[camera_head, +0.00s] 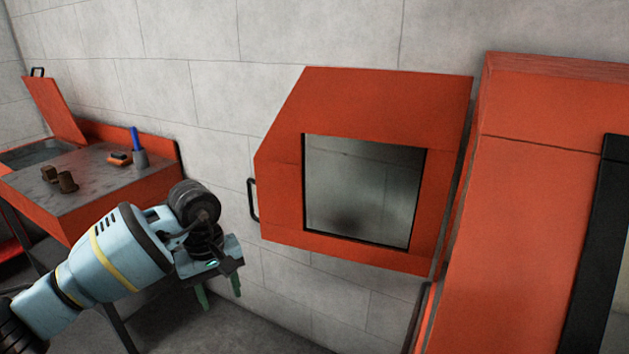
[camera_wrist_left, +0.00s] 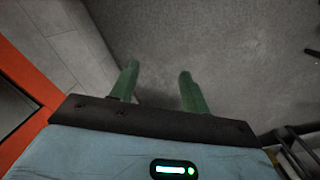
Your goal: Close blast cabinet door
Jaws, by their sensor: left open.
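The blast cabinet door (camera_head: 280,190) is an orange panel with beveled left corners and a dark-framed grey window (camera_head: 365,190). It stands swung out to the left of the orange cabinet (camera_head: 530,200), its right edge along the cabinet's side. A black bar handle (camera_head: 252,200) sits on the door's left edge. My left gripper (camera_head: 219,291) is open, with green fingers pointing down, below and left of the handle and apart from it. In the left wrist view the fingers (camera_wrist_left: 159,88) are spread with nothing between them. My right gripper is not in view.
A metal-topped orange bench (camera_head: 100,185) with a raised lid (camera_head: 52,108) stands at left. Bare floor (camera_head: 250,325) lies below the door.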

